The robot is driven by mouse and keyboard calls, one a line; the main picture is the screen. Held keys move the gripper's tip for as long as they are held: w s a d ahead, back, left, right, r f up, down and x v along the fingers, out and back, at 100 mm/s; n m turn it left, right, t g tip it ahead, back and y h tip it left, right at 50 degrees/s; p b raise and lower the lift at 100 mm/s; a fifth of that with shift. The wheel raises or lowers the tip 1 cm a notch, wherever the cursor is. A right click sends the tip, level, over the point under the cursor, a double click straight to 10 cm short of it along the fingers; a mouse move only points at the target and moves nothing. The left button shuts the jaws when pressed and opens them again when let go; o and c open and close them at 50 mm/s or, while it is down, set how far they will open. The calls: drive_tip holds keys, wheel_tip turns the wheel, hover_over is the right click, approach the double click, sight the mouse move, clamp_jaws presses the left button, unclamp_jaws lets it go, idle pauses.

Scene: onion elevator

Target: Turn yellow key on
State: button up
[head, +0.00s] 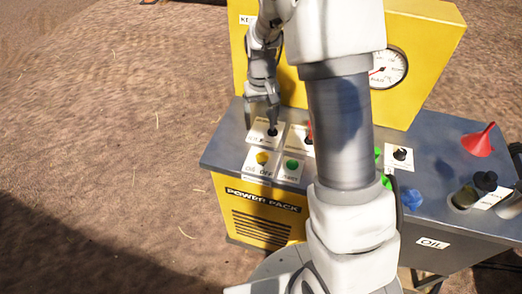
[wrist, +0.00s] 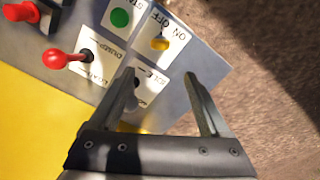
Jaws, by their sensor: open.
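The yellow key (head: 262,158) sits on a white ON/OFF label on the grey panel top, near its left front corner. In the wrist view the yellow key (wrist: 160,43) lies beyond my fingertips, roughly in line with the gap between them. My gripper (head: 262,124) is open and empty, fingers pointing down over the label behind the key. The two fingers also show in the wrist view (wrist: 158,78), apart from the key. My left finger in that view partly covers the neighbouring label and its dark control.
A green button (head: 292,165) is right of the key. A red lever (wrist: 68,59) stands behind the button. A black knob (head: 400,154) and red funnel (head: 478,141) are farther right. The yellow gauge housing (head: 424,45) rises behind. Bare ground lies left of the panel.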

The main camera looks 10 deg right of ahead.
sight(262, 157)
wheel_tip(262, 157, down, 15)
idle(0.4)
clamp_jaws()
idle(0.4)
